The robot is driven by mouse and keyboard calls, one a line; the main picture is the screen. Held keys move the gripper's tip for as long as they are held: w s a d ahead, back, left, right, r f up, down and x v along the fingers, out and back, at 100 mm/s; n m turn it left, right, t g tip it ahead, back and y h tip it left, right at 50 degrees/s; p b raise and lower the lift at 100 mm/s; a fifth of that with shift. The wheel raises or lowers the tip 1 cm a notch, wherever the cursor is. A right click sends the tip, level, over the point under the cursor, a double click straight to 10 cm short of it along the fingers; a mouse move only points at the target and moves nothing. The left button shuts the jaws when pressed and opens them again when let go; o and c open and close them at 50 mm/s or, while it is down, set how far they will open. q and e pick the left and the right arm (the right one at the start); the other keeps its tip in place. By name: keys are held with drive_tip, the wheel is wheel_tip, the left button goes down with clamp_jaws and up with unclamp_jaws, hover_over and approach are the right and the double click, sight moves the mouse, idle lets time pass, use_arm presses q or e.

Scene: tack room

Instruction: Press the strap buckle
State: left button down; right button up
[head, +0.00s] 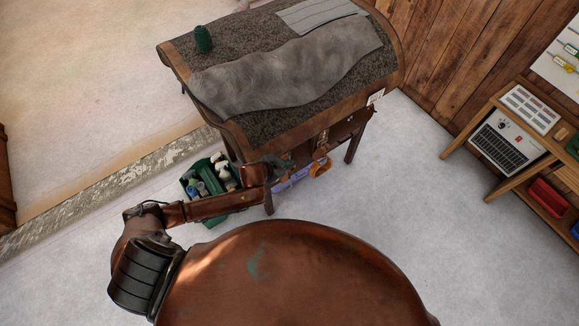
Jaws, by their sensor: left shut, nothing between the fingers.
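A saddle stand (172,62) with a dark grey top and brown edges stands in the middle of the head view. A small brownish fitting with a light metal part, which looks like the strap buckle (321,141), hangs on its near side, below the top's edge. It is too small to make out in detail. My left gripper (287,163) is shut and empty. It is low on the near side of the stand, left of the fitting and apparently apart from it. My right gripper is not in view.
A grey cloth (290,75), a green item (203,39) and a pale pad (318,14) lie on the stand. A green crate (211,221) of grooming things is on the floor behind my left forearm. A wooden shelf (472,127) stands right. Floor between is clear.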

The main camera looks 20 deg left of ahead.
use_arm(q)
drive_tip(key=f, duration=0.2)
drive_tip(key=w+f, duration=0.1)
drive_tip(key=f, duration=0.1)
drive_tip(key=shift+a+f, duration=0.2)
drive_tip(key=shift+s+f, duration=0.1)
drive_tip(key=shift+s, duration=0.05)
drive_tip(key=shift+d+f, duration=0.15)
idle(0.3)
